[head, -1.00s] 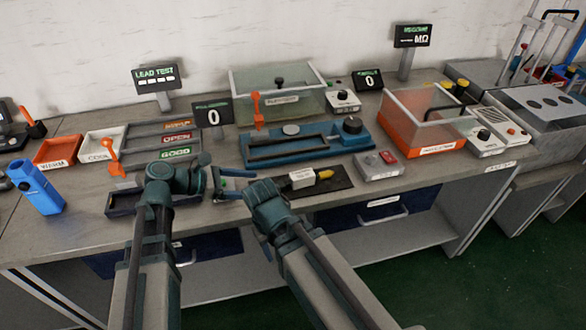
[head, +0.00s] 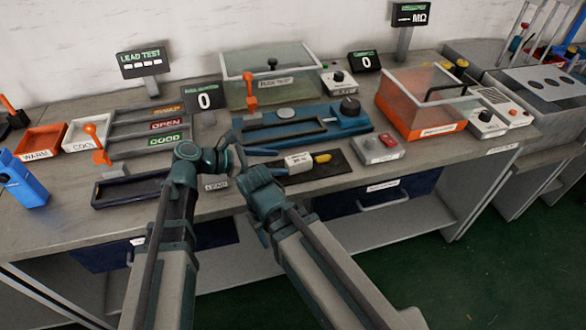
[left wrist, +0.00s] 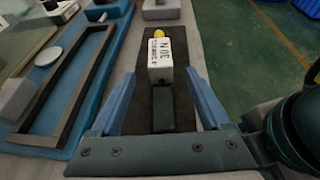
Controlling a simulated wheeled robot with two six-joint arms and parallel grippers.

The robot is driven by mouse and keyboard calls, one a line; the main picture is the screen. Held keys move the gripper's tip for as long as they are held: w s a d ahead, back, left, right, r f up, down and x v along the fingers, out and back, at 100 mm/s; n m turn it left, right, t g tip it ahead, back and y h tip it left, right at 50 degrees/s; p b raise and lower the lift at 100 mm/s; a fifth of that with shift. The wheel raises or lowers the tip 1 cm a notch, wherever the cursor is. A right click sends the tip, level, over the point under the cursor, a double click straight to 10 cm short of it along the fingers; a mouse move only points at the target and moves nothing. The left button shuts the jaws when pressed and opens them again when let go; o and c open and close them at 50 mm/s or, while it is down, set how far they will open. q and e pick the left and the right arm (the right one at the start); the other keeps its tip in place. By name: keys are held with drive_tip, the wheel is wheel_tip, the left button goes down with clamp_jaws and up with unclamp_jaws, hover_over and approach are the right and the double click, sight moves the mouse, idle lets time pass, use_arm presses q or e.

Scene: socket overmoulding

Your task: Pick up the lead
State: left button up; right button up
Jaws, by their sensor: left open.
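The lead (head: 299,163) is a white labelled block with a yellow tip, lying on a black mat (head: 335,168) on the bench. In the left wrist view the lead (left wrist: 154,54) lies straight ahead, yellow tip away from me, with a dark part at its near end. My left gripper (head: 266,160) is open, its blue fingers pointing right at the lead. In the left wrist view the left gripper (left wrist: 160,76) has one finger on each side of the lead's near end, with gaps. My right arm's wrist shows in front of the mat; its fingers cannot be made out.
A blue fixture (head: 350,122) stands just behind the mat. A grey box with a red button (head: 380,147) is to the right. A dark empty tray (head: 130,188) lies left of my left wrist. An orange-based clear tank (head: 425,105) stands further right.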

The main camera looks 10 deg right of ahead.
sight(286, 162)
use_arm(q)
drive_tip(key=shift+b+x, duration=1)
drive_tip(key=shift+x, duration=1.75)
drive_tip(key=shift+r, duration=0.1)
clamp_jaws()
